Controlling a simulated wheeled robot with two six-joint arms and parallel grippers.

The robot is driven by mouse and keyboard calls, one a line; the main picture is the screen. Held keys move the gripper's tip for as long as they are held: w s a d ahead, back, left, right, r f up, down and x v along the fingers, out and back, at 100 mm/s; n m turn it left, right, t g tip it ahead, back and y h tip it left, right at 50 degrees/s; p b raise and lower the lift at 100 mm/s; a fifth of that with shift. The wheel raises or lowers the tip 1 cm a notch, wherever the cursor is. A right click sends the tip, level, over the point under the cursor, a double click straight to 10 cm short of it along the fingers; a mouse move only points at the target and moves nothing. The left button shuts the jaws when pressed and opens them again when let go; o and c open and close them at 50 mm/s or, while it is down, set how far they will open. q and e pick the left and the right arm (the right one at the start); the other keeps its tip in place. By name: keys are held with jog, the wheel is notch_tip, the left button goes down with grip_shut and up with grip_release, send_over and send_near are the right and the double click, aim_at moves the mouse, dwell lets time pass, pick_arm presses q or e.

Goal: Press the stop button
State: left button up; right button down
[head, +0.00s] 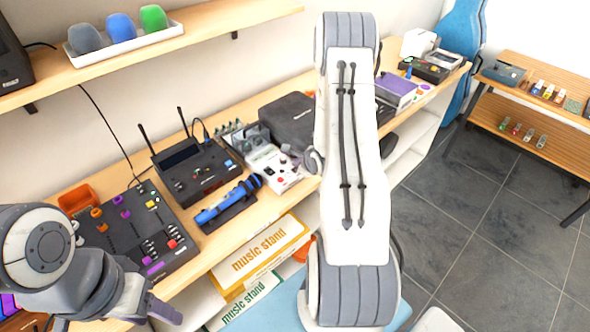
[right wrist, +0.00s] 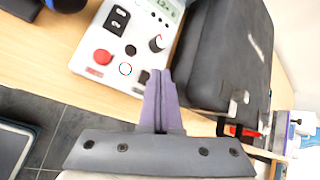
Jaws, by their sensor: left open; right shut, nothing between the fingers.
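A white device with a small display (right wrist: 125,40) lies below my right gripper in the right wrist view; it also shows in the head view (head: 272,166). My left gripper (head: 158,298) is open at the lower left in the head view.
A dark case (right wrist: 225,55) stands close right of the device. A black mixer (head: 120,235) with coloured knobs, a black unit with antennas (head: 190,170) and a blue cylinder on a stand (head: 228,203) share the wooden bench. Music stand boxes (head: 262,255) lie below.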

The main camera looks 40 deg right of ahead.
jog(key=shift+f, duration=0.1)
jog(key=shift+f, duration=0.3)
jog(key=shift+f+b, duration=0.35)
jog(key=shift+f, duration=0.05)
dwell(0.7)
jog(key=shift+r, duration=0.15)
jog(key=shift+r+p, duration=0.65)
jog(key=shift+p, duration=0.2)
jog(key=shift+r, duration=0.1)
notch_tip(320, 180, up, 5)
jog(key=p, duration=0.4)
jog(key=shift+p, duration=0.4)
